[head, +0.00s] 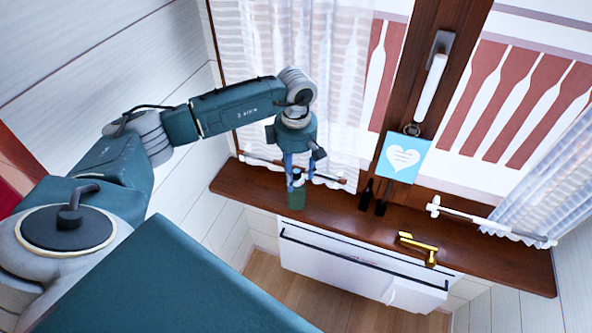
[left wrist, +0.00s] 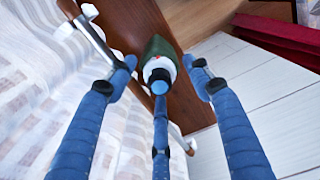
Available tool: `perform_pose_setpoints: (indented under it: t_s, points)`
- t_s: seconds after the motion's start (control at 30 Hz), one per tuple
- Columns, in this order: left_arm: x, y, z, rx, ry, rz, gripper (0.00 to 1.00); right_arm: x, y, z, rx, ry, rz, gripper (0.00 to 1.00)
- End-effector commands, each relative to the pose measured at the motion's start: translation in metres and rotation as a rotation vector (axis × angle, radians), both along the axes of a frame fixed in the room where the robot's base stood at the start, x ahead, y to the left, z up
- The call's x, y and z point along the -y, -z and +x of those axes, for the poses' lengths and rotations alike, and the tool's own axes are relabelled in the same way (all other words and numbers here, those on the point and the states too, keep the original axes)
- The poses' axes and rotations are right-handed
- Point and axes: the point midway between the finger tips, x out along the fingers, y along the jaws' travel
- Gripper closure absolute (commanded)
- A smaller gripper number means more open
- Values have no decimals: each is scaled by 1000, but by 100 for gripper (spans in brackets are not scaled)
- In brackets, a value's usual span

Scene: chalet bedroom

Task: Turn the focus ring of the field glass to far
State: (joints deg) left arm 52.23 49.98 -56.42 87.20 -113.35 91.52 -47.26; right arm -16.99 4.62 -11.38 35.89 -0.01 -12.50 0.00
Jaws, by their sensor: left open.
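A small dark green upright object (head: 297,199), which looks like the field glass, stands on the brown wooden window sill (head: 340,206). In the left wrist view the green body (left wrist: 158,46) has a white and pale end facing the camera, with a bit of red. Its ring markings are too small to read. My left gripper (head: 297,173) points down just above it. In the left wrist view the blue fingers of the left gripper (left wrist: 160,76) are spread around the near end, the middle one overlapping it. I cannot tell whether any finger touches. My right gripper is not in view.
A gold object (head: 418,248) lies on the sill to the right. Two small dark objects (head: 367,195) stand near the window frame. A blue heart card (head: 404,157) hangs below the window handle (head: 432,85). Sheer curtains (head: 325,95) hang close behind my left gripper. A white radiator (head: 350,262) is below.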

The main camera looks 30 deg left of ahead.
Motion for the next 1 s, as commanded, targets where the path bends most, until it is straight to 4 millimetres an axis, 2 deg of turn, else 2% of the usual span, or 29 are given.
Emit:
perform_pose_setpoints:
  t_s: [0.03,0.13,0.33,0.57,0.73,0.87,1.0]
  points:
    - [0,3,-1,-2,0,0,49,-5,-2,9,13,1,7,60]
    - [0,5,-1,-2,0,1,49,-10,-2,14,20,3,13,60]
    - [0,5,0,-1,0,0,49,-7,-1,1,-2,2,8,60]
    - [0,5,0,-1,0,0,94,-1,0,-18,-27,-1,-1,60]
    - [0,5,0,0,-15,0,94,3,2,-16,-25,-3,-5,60]
    - [0,7,0,2,-110,-1,94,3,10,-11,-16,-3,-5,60]
    - [0,4,0,1,-102,-1,94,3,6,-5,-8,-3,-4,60]
